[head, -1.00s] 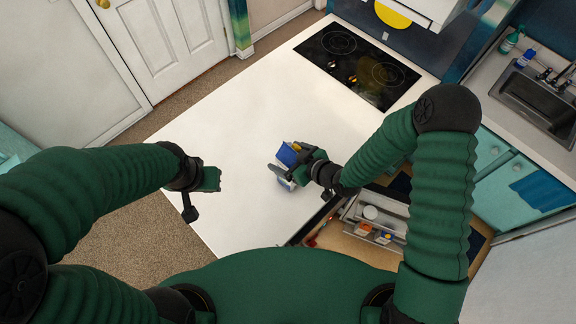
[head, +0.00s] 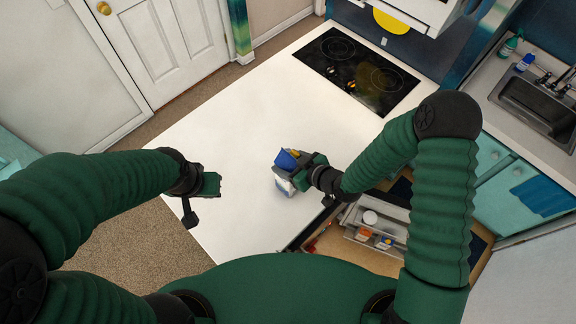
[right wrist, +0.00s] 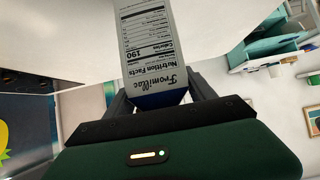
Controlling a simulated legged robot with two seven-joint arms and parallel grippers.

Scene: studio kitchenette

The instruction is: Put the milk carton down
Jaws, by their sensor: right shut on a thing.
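The milk carton (head: 283,183) is blue and white and sits in my right gripper (head: 293,170), over the white counter (head: 225,130). In the right wrist view the carton (right wrist: 152,45) shows a printed nutrition label, with the dark fingers (right wrist: 160,100) on either side of it. I cannot tell whether the carton's base touches the counter. My left gripper (head: 212,184) hangs over the counter's left part, apart from the carton; its jaw opening is not clear.
A black cooktop (head: 357,72) lies at the counter's far end. An open drawer (head: 350,238) with several small containers is below right of the carton. A sink (head: 545,105) stands far right. The counter around the carton is clear.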

